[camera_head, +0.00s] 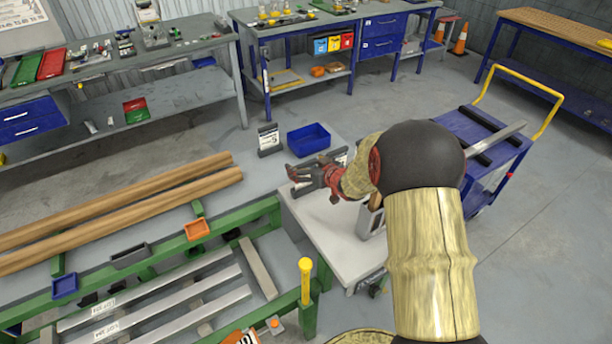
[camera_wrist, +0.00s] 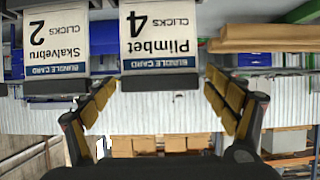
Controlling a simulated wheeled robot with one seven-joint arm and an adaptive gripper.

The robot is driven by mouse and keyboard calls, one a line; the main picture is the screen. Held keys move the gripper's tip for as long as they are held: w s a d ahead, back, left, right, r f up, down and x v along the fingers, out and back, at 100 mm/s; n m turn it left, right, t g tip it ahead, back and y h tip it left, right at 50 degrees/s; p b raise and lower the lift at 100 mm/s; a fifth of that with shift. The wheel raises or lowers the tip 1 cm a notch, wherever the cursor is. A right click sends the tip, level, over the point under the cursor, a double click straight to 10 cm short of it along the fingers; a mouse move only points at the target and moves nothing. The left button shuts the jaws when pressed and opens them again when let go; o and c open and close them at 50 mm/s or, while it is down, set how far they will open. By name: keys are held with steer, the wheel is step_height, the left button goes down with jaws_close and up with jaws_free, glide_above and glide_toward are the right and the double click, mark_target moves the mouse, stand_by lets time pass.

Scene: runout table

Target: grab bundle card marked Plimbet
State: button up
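The bundle card marked Plimbet (camera_wrist: 161,32), white with a dark blue band and the number 4, shows upside down at the top of the wrist view. It sits in a dark holder and lies ahead of my gripper (camera_wrist: 160,84), roughly centred between the fingers. The fingers are spread and nothing is between their tips. A second card, marked Skalvebru (camera_wrist: 56,38) with the number 2, is just left of it. In the head view my gripper (camera_head: 297,180) is over the pale table; I cannot make out the Plimbet card there.
A card in a dark stand (camera_head: 268,139) and a blue bin (camera_head: 309,138) are on the pale table (camera_head: 322,223). A green rack (camera_head: 120,275) with wooden poles is at left. A blue cart (camera_head: 490,150) stands at right. Workbenches line the back.

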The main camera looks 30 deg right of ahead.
steer(key=c, duration=1)
steer(key=shift+c, duration=0.5)
